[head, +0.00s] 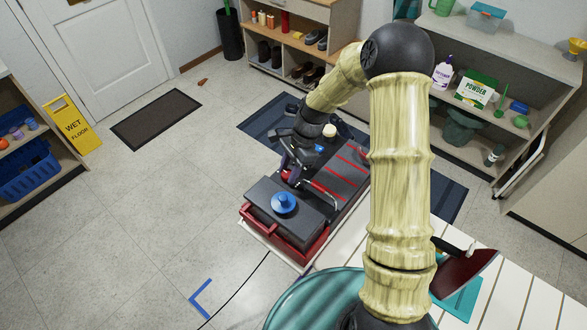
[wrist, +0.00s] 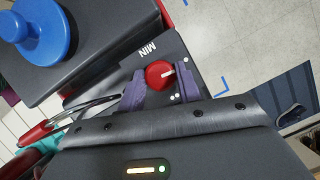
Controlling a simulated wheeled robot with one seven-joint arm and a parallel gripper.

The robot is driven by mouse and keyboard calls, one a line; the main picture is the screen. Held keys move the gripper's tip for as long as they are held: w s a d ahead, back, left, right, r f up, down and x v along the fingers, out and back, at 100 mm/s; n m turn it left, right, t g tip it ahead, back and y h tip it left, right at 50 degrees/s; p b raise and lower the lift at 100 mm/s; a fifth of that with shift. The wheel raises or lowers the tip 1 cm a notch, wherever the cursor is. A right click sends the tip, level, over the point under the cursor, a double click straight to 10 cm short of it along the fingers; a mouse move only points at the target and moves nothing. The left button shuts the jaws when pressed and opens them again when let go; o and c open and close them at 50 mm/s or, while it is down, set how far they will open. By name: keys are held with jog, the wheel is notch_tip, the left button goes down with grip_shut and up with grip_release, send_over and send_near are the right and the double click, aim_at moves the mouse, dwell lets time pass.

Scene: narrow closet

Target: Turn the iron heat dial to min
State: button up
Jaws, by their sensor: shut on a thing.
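The red heat dial (wrist: 159,74) sits on a dark panel in the wrist view. Its white pointer mark faces right in that picture. The white MIN label (wrist: 148,48) is above and slightly left of the dial, apart from the pointer. The purple fingers of my gripper (wrist: 160,84) are on both sides of the dial, shut on it. In the head view my gripper (head: 290,172) reaches down to the far left side of the dark and red appliance, and the dial is mostly hidden there.
A dark box with a blue knob (head: 284,203) stands close to my gripper, and its blue knob (wrist: 40,35) fills the wrist view's upper left. A dark board with red stripes (head: 330,178) lies behind. A teal round object (head: 315,300) is in front.

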jog(key=shift+a+r, duration=0.1)
jog(key=shift+a, duration=0.1)
jog(key=o, duration=1)
jog(key=shift+a, duration=0.1)
jog(key=shift+c, duration=0.2)
jog(key=shift+d, duration=0.2)
jog(key=b+v, duration=0.2)
jog(key=v, duration=1.5)
jog(key=shift+r, duration=0.2)
jog(key=shift+a, duration=0.1)
